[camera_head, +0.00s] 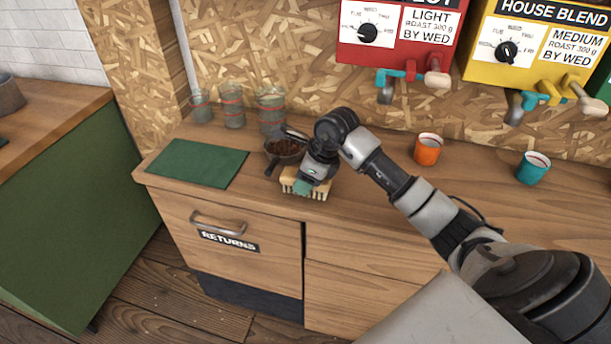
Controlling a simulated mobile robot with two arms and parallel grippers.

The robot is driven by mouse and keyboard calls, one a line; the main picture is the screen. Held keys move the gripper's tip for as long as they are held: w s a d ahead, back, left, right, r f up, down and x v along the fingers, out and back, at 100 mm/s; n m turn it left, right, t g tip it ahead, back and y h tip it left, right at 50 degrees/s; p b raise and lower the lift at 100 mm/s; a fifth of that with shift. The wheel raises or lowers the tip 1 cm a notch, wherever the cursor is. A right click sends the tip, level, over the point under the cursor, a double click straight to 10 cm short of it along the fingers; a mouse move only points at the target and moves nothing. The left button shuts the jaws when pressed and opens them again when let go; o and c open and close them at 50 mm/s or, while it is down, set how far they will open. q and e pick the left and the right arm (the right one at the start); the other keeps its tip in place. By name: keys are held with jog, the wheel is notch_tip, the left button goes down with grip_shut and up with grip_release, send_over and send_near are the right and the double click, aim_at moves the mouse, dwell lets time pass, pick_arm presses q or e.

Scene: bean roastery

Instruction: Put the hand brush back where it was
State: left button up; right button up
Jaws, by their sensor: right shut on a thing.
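The hand brush (319,191) is pale, with bristles pointing down, at the front part of the wooden counter. My right gripper (304,187) comes down over it from above and is shut on it. The gripper hides much of the brush, and a green patch shows between them. I cannot tell whether the bristles touch the counter or hang just above it. My left gripper is not in view.
A dark pan of beans (271,158) stands right behind the brush. A green mat (197,164) lies bare to the left, with several glass cups (232,106) behind it. An orange cup (428,149) and a teal cup (533,168) stand right, below red and yellow dispensers (540,45).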

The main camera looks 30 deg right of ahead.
jog(key=shift+f, duration=0.1)
jog(key=shift+f, duration=0.15)
jog(key=o, duration=0.9)
jog(key=shift+r, duration=0.3)
jog(key=b+v, duration=0.1)
jog(key=v, duration=1.1)
